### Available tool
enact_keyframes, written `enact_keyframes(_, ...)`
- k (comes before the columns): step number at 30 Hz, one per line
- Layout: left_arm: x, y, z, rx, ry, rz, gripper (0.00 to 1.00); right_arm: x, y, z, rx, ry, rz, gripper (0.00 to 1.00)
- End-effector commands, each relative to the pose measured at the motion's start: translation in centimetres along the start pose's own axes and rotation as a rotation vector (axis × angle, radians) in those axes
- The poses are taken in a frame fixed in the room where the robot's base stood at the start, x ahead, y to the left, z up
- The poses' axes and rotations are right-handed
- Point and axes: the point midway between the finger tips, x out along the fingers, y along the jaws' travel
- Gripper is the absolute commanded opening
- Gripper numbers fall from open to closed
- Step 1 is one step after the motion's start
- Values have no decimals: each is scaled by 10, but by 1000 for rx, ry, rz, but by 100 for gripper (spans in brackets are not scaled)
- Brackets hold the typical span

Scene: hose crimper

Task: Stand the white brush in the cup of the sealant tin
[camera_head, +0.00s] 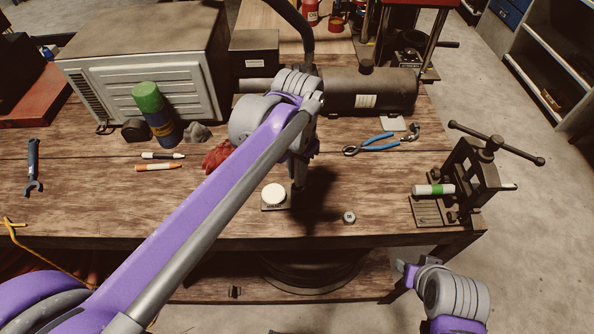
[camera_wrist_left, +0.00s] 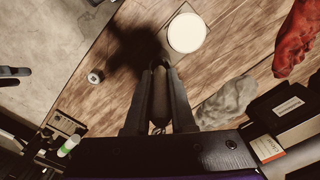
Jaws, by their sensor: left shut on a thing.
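My left gripper (camera_head: 299,186) points down over the middle of the table, just right of a round white-topped thing (camera_head: 274,194) on a small labelled plate. In the left wrist view its fingers (camera_wrist_left: 159,75) are shut on a dark, narrow thing (camera_wrist_left: 158,102), mostly hidden between them; I cannot tell if it is the brush. The white round top (camera_wrist_left: 186,32) shows ahead of the fingertips, apart from them. I cannot surely tell which thing is the sealant tin, and its cup is not plain to see. Part of my right arm shows at lower right; its finger state is unclear.
A small round fitting (camera_head: 349,217) lies to the right. A bench press (camera_head: 470,180) holds a white-green piece (camera_head: 433,189). The front middle is mostly clear.

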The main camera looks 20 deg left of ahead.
Motion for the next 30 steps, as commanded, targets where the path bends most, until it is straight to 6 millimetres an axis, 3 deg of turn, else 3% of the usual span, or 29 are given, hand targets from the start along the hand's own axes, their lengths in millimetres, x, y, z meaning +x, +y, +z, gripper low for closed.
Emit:
enact_keyframes(4, 5, 0, 0, 0, -1, 0, 0, 2, 0, 3, 0, -3, 0, 50)
enact_keyframes(5, 4, 0, 0, 0, 0, 0, 28, 2, 0, 3, 0, -3, 0, 50)
enact_keyframes(9, 3, 0, 0, 0, 0, 0, 52, 2, 0, 2, 0, -2, 0, 50)
enact_keyframes(21, -6, 0, 0, 0, 1, 0, 52, -1, 0, -1, 0, 1, 0, 50)
enact_keyframes(30, -65, 0, 0, 0, 1, 0, 52, -4, 0, -6, 0, 6, 0, 50)
